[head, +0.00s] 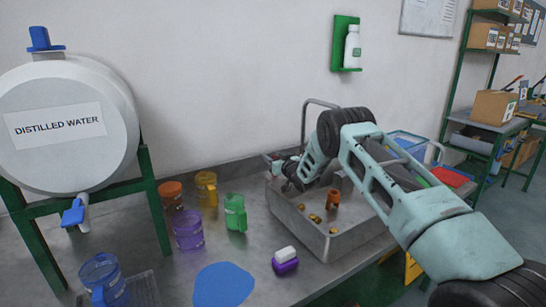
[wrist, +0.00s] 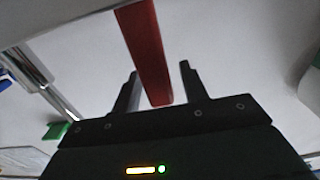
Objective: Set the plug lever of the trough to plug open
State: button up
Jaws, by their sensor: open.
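The grey metal trough (head: 345,240) is set in the bench at the middle right of the head view, with a tall bent tap (head: 304,125) at its back. My gripper (head: 283,172) is at the trough's back left corner. In the wrist view my gripper (wrist: 158,85) is open. A red bar (wrist: 150,50), which looks like the plug lever, runs down from the top edge, its end between the two fingers. Gaps show on both sides of it, so I see no grip. In the head view my arm hides most of that corner, and the lever's setting cannot be told.
Several brass pieces and an orange-brown part (head: 333,198) lie in the trough. Left of it stand a green mug (head: 235,212), a purple jar (head: 188,230) and a yellow mug (head: 206,188). A purple-and-white block (head: 286,260) lies in front. A distilled water tank (head: 65,125) stands at left.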

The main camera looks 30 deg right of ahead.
jog(key=shift+w, duration=0.25)
grip_shut()
jog(key=shift+d, duration=0.1)
jog(key=d+m+b, duration=0.1)
jog(key=b, duration=0.1)
jog(key=d+m+b, duration=0.1)
jog(key=m+b, duration=0.1)
jog(key=shift+f, duration=0.35)
jog(key=shift+d+f+m+b, duration=0.2)
jog(key=shift+d+m+b, duration=0.4)
jog(key=shift+m+b, duration=0.35)
jog(key=shift+d+f+m+b, duration=0.2)
jog(key=shift+d+m+b, duration=0.45)
jog(key=shift+m, duration=0.5)
